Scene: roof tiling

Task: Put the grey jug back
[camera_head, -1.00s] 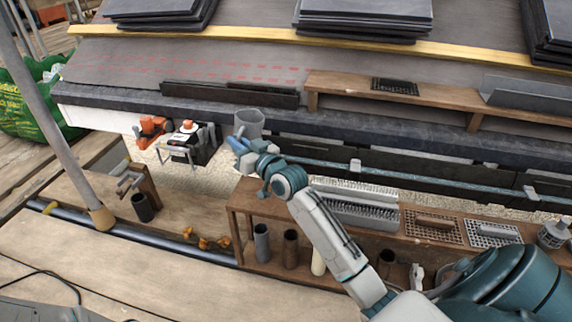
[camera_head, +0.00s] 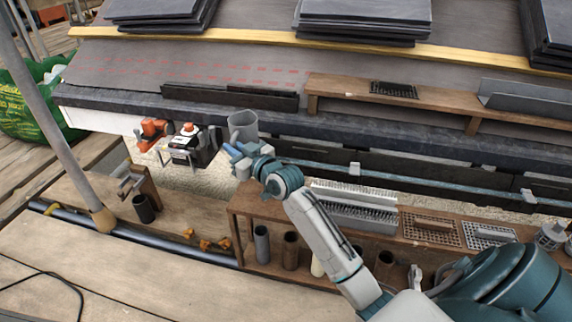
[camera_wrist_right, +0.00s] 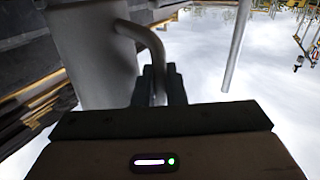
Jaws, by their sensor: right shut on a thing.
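The grey jug (camera_head: 243,124) is held up in front of the slate eave at centre left. My right gripper (camera_head: 236,150) is shut on the jug, just below and in front of it in the head view. In the right wrist view the jug's pale cylindrical body (camera_wrist_right: 92,60) fills the left. Its curved handle (camera_wrist_right: 152,42) runs down between the dark fingers of the right gripper (camera_wrist_right: 158,88). The jug's far side is hidden. My left gripper is not in view.
A wooden bench (camera_head: 240,205) with several tubes and metal grids stands below the arm. An orange and black tool (camera_head: 187,145) hangs left of the jug. A grey pole (camera_head: 70,165) rises at left. Slate stacks (camera_head: 365,18) lie on the roof. The front planks (camera_head: 120,265) are mostly clear.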

